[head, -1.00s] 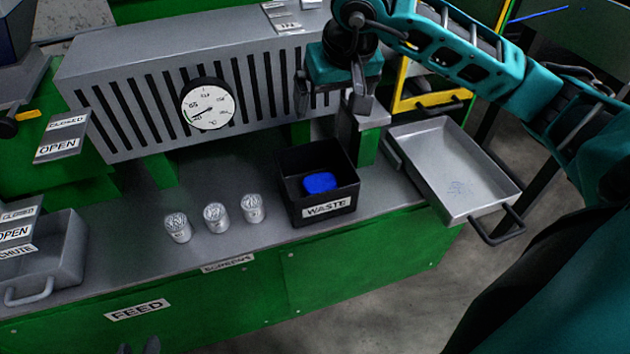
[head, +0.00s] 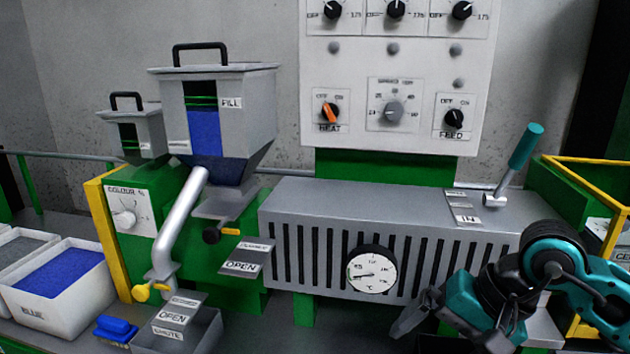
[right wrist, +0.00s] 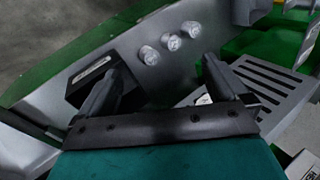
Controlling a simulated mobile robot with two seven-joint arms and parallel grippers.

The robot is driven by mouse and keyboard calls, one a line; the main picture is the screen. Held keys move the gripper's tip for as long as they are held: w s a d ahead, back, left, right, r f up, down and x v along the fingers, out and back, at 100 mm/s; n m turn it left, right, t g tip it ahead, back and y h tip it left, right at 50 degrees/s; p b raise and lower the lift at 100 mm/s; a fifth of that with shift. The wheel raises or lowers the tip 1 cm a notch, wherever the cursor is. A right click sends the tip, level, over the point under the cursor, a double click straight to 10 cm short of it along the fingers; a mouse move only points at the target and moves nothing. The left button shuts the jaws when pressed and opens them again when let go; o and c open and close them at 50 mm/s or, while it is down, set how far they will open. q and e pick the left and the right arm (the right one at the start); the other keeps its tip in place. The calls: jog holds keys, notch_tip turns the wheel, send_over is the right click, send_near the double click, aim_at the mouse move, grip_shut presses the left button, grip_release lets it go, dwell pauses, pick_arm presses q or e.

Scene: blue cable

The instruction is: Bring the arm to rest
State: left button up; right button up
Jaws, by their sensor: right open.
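My right arm comes in from the right in the head view, with its teal and black wrist in front of the machine's grey slotted housing (head: 300,205). Its gripper (head: 408,318) points down and left, near the lower right of the housing. In the right wrist view the two fingers of the right gripper (right wrist: 165,80) are spread apart with nothing between them. The bench with three small metal cylinders (right wrist: 172,42) lies beyond the fingers. My left gripper does not show.
A dark box (right wrist: 92,80) stands on the bench beside one finger. A dial gauge (head: 371,270) sits on the housing front. A lever with a teal handle (head: 525,147) rises at right. A hopper with blue material (head: 205,130) and a white bin labelled BLUE (head: 60,285) are at left.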

jog(key=s+a+r+m+t+y+p, duration=0.15)
jog(key=a+r+m+y, duration=0.25)
jog(key=a+m+y, duration=0.4)
jog(key=s+a+r+m+y+p, duration=0.15)
jog(key=a+r+m+y, duration=0.35)
jog(key=m, duration=0.5)
jog(key=w+d+f+m+t+h+p, duration=0.15)
jog(key=d+f+m+t+h, duration=0.45)
jog(key=m, duration=1.1)
jog(key=w+d+f+m+t+h+p, duration=0.15)
jog(key=d+f+m+t+h, duration=0.4)
jog(key=m, duration=1.15)
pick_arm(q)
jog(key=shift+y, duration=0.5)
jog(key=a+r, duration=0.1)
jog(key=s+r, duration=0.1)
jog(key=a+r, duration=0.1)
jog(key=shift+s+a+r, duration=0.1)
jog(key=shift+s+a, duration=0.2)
pick_arm(e)
jog(key=s+f+m+g+h, duration=0.2)
jog(key=s+f+m, duration=0.2)
jog(key=f+m, duration=0.2)
jog(key=s+d+f+m+g+h, duration=0.1)
jog(key=s+f+m+g+h, duration=0.1)
jog(key=s+f+m, duration=0.3)
notch_tip(320, 180, down, 5)
jog(key=shift+s+d+r+m+h, duration=0.15)
jog(key=shift+s+d+m+h, duration=0.15)
jog(key=shift+m, duration=0.4)
